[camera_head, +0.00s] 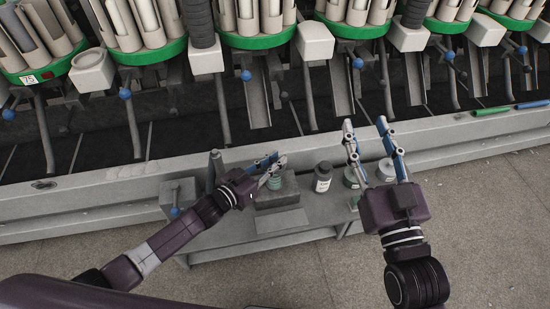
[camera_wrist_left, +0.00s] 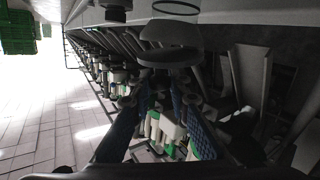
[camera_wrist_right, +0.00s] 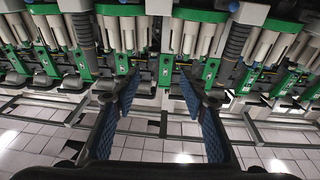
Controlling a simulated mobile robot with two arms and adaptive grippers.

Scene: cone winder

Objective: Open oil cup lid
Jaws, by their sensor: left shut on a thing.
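My left gripper (camera_head: 281,162) reaches over a grey block (camera_head: 290,188) on the bench. A small green part (camera_head: 274,183) shows just under its fingers. In the left wrist view, a grey rounded disc, which looks like the oil cup lid (camera_wrist_left: 168,54), sits at the fingertips of my left gripper (camera_wrist_left: 163,80), which is shut on it.
A dark bottle with a white label (camera_head: 323,177) and round tins (camera_head: 386,169) stand right of the block. A grey box (camera_head: 178,194) stands left. The winder's green carriers (camera_head: 258,40) fill the back. Green and blue rods (camera_head: 490,112) lie on the right ledge.

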